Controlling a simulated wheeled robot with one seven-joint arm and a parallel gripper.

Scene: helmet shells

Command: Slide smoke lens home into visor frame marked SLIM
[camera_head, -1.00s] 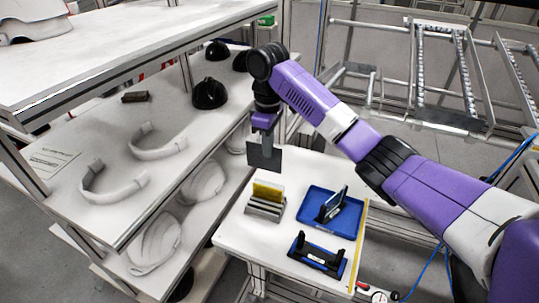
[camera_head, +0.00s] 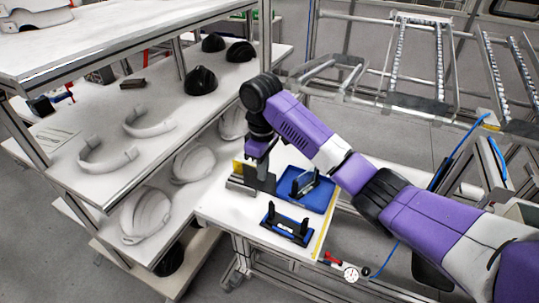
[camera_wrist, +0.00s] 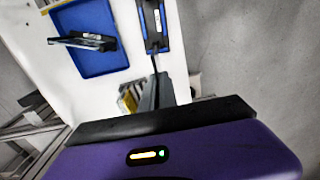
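My gripper (camera_head: 262,151) is shut on the dark smoke lens (camera_head: 267,183), a thin plate hanging upright below it. The lens is low over the table, right beside the lens rack in the head view; whether it touches anything is unclear. In the wrist view the lens (camera_wrist: 160,92) shows nearly edge-on; the fingertips are hidden. One black visor frame on a blue base (camera_head: 288,224) stands at the table's front, also in the wrist view (camera_wrist: 153,25). Another black frame (camera_head: 303,184) with a pane stands in the blue tray. I cannot read SLIM on either.
The grey lens rack (camera_head: 238,187) holds a yellow lens (camera_head: 237,168). The blue tray (camera_head: 322,199) lies right of my gripper. Shelves with helmet shells (camera_head: 148,212) stand close on the left.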

